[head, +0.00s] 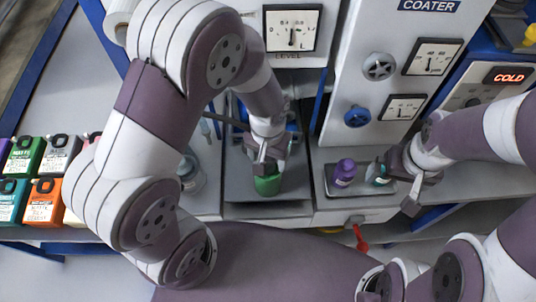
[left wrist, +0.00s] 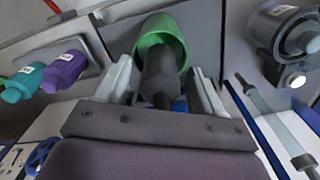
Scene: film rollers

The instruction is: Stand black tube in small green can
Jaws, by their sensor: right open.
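The small green can (head: 267,185) stands on the grey surface at the middle, below my left gripper (head: 262,166). In the left wrist view the green can (left wrist: 168,35) has its open mouth toward me. The black tube (left wrist: 160,75) extends from the can's mouth toward me; its far end appears to be inside the rim. My left gripper (left wrist: 163,88) has its fingers spread on either side of the tube, with gaps showing. In the head view the tube is mostly hidden by the gripper. My right gripper (head: 396,184) is open beside a teal bottle (head: 379,174).
A small tray (head: 340,192) holds the teal bottle and a purple bottle (head: 344,172) right of the can. Panels with gauges and knobs stand behind. Several coloured canisters (head: 42,202) line the left. A cylindrical device (left wrist: 285,30) is beside the can in the left wrist view.

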